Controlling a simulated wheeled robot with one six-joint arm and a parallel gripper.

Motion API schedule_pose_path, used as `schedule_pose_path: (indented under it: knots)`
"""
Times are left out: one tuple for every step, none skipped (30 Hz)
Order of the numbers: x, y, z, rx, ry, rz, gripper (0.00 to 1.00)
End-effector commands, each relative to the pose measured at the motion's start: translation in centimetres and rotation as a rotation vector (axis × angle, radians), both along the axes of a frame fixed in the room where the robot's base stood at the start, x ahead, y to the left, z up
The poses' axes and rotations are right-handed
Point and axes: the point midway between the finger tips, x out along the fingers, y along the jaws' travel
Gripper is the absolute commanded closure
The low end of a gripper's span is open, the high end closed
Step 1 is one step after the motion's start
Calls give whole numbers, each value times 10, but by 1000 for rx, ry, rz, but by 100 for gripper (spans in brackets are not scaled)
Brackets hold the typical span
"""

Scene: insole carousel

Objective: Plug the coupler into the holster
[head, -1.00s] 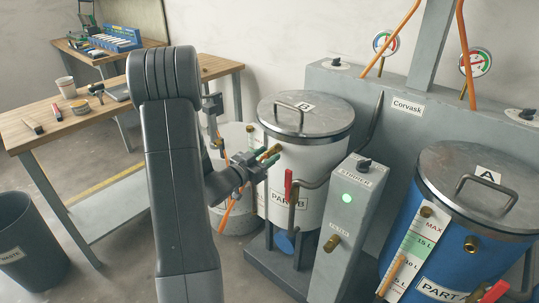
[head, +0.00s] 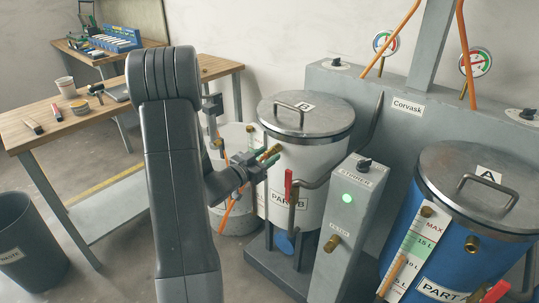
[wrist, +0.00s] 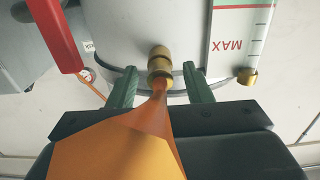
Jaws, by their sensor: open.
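A brass coupler (wrist: 160,67) on the end of an orange hose (wrist: 159,92) is between my gripper's green fingers in the wrist view, with gaps on both sides. My gripper (wrist: 161,88) is open around it. The coupler lines up with a brass fitting in front of the white PART B tank (head: 309,165); whether it is seated there I cannot tell. In the head view my gripper (head: 262,163) is beside that tank, with brass showing at its fingers. I cannot tell which fitting is the holster; a brass fitting (head: 333,243) sits on the grey FILTER post.
A red-handled valve (head: 288,186) stands close to my gripper and also shows in the wrist view (wrist: 54,35). The blue PART A tank (head: 450,235) is at right.

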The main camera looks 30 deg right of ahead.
Motion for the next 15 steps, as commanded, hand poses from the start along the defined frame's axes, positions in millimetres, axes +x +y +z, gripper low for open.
schedule_pose_path:
  knots:
    - [0, 0, 0, 0, 0, 0, 55]
    - [0, 0, -1, 0, 0, 0, 55]
    - [0, 0, -1, 0, 0, 0, 55]
    - [0, 0, -1, 0, 0, 0, 55]
    - [0, 0, 0, 0, 0, 0, 55]
    - [0, 0, 0, 0, 0, 0, 55]
    - [0, 0, 0, 0, 0, 0, 55]
    - [0, 0, 0, 0, 0, 0, 55]
    - [0, 0, 0, 0, 0, 0, 55]
    - [0, 0, 0, 0, 0, 0, 55]
    - [0, 0, 0, 0, 0, 0, 58]
    - [0, 0, 0, 0, 0, 0, 66]
    - [0, 0, 0, 0, 0, 0, 72]
    - [0, 0, 0, 0, 0, 0, 78]
    - [0, 0, 0, 0, 0, 0, 86]
